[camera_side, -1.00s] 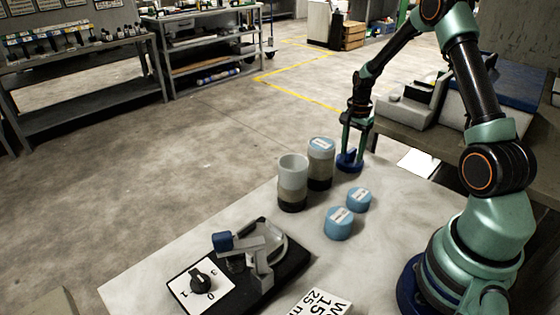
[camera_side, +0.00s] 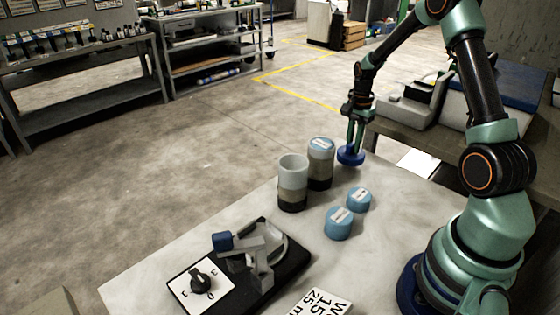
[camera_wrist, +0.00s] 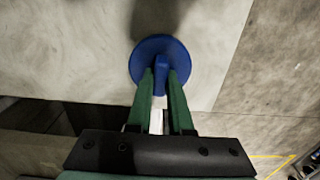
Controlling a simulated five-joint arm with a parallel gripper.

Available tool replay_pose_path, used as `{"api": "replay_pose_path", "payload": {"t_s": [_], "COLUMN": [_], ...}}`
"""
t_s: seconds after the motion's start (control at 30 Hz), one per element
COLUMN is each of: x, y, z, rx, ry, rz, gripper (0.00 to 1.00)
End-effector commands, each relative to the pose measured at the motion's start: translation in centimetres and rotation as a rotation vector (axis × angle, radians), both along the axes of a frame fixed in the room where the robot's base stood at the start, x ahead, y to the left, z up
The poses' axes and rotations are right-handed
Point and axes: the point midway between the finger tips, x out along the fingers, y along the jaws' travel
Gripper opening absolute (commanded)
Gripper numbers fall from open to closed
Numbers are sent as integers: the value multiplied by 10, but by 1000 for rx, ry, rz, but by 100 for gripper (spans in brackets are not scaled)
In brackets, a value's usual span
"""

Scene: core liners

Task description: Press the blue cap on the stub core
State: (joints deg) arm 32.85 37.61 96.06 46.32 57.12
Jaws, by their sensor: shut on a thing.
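My gripper (camera_side: 354,146) is shut on the upright tab of a dark blue round cap (camera_side: 351,158). In the wrist view the cap (camera_wrist: 181,80) shows as a flat disc, its tab between my green fingertips (camera_wrist: 162,72). It appears just above the back edge of the pale table. To its left stand two upright cylinders, grey above and dark below. The nearer one (camera_side: 292,185) has an open pale top; the farther one (camera_side: 320,165) has a light blue, labelled top. Two short light blue pieces with labels (camera_side: 338,224) (camera_side: 358,200) stand in front.
A white printed card (camera_side: 322,303) lies at the front edge. A bench with equipment (camera_side: 410,118) stands behind right.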

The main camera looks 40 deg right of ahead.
Motion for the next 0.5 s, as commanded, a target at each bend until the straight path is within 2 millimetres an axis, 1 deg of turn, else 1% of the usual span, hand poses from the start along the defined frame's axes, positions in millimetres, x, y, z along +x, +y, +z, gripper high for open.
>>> {"api": "replay_pose_path", "payload": {"t_s": [0.3, 0.5], "x": [0, 0], "y": [0, 0], "z": [24, 34], "rx": [-1, -1], "ry": [-2, -1], "rz": [0, 0], "gripper": [0, 0]}}
